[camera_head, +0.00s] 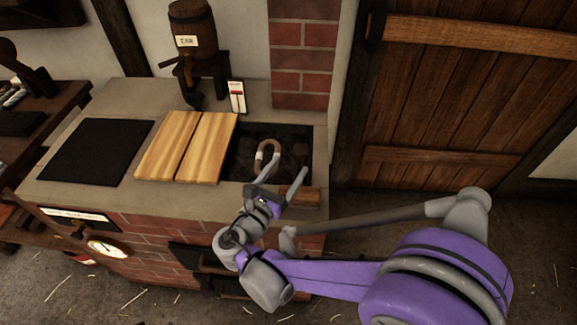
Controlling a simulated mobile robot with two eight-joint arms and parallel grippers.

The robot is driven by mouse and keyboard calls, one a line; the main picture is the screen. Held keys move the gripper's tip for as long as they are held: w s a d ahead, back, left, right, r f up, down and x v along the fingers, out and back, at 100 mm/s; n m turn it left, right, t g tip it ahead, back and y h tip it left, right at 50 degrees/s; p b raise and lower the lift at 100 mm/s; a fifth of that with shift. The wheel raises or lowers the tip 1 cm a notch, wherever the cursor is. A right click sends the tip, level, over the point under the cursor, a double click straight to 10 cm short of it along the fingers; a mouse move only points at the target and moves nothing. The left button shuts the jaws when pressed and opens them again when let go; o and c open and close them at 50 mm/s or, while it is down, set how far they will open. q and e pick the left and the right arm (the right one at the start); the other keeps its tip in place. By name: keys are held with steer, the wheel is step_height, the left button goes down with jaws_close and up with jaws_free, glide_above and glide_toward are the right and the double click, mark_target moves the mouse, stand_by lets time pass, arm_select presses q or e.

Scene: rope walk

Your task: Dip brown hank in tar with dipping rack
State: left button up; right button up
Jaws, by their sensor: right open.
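My right gripper (287,167) is open, with its two grey fingers spread over the near edge of a dark open pit (240,160) in the bench top. A pale, curved, handle-like piece (270,144) with a brown end stands up in the pit, just beyond the fingers. I cannot tell if it belongs to the dipping rack, or if the gripper touches it. A barrel labelled TAR (192,22) stands on a dark stand at the back. No brown hank can be clearly made out. My left gripper is not in view.
Two light wooden boards (187,147) lie beside the pit, and a black plate (95,152) lies left of them. A small card (237,96) stands behind. A brown wooden block (306,197) sits at the bench's front right. A brick pillar (304,60) rises behind the pit.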

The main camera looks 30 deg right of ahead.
mark_target(299, 149)
step_height(299, 149, up, 5)
steer(key=w+a+m+g+y+p, duration=0.1)
steer(key=w+a+m+g+p, duration=0.25)
steer(key=g+p, duration=0.4)
steer(key=shift+m+y, duration=0.3)
steer(key=shift+m, duration=0.25)
steer(key=x, duration=0.3)
steer(key=p+x, duration=0.1)
steer(key=x, duration=0.3)
steer(key=s+x, duration=0.1)
steer(key=x, duration=0.2)
steer(key=shift+d+f, duration=0.35)
steer(key=shift+d, duration=0.1)
jaws_close()
